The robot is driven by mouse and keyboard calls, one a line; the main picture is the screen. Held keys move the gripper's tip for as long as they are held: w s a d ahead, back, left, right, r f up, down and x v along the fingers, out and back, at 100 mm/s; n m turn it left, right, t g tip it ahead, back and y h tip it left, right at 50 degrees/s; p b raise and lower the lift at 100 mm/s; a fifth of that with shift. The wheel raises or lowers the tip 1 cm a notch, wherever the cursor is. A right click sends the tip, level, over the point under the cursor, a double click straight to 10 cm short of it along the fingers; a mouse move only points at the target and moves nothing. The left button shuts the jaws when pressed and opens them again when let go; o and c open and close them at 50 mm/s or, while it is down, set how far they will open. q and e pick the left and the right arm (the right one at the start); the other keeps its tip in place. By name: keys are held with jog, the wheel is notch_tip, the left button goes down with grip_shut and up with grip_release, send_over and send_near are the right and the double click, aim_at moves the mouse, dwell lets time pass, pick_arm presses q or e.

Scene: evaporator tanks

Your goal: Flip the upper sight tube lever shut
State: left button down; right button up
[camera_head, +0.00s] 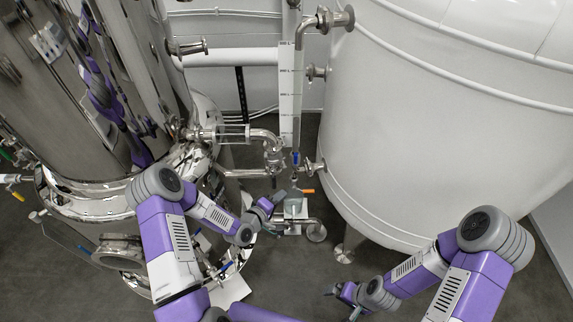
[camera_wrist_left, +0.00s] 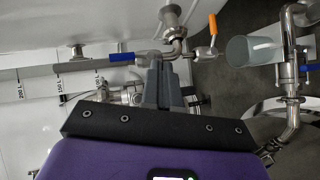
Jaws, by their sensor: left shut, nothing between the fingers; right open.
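The sight tube (camera_head: 297,125) stands upright beside a white litre scale. A blue lever (camera_head: 295,158) at its lower end lies along the tube; it also shows in the left wrist view (camera_wrist_left: 120,58). An orange lever (camera_head: 308,190) sits lower and sticks out sideways, also seen in the left wrist view (camera_wrist_left: 213,28). My left gripper (camera_head: 280,196) is shut and empty, just below and left of the blue lever. In the left wrist view its fingers (camera_wrist_left: 155,65) appear close to the blue lever; contact cannot be told. My right gripper (camera_head: 342,300) is open, low at right, away from the levers.
A white tank (camera_head: 420,130) stands right and a polished steel tank (camera_head: 80,130) left. Steel pipes (camera_head: 265,140) run close around the levers. A clear container (camera_head: 294,207) stands below the tube, also in the left wrist view (camera_wrist_left: 250,48).

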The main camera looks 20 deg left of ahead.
aim_at(296, 162)
pick_arm(q)
jog(key=w+a+r+n+t, duration=0.2)
jog(key=a+r+t, duration=0.1)
jog(key=r, duration=0.1)
jog(key=shift+w+a+r, duration=0.25)
jog(key=shift+a, duration=0.15)
pick_arm(e)
jog(key=shift+f, duration=0.15)
pick_arm(q)
jog(key=b+x, duration=0.2)
jog(key=x, duration=0.8)
pick_arm(e)
notch_tip(296, 162, down, 2)
jog(key=shift+f, duration=0.1)
pick_arm(q)
jog(key=shift+d+r, duration=0.2)
pick_arm(e)
jog(key=shift+a, duration=0.15)
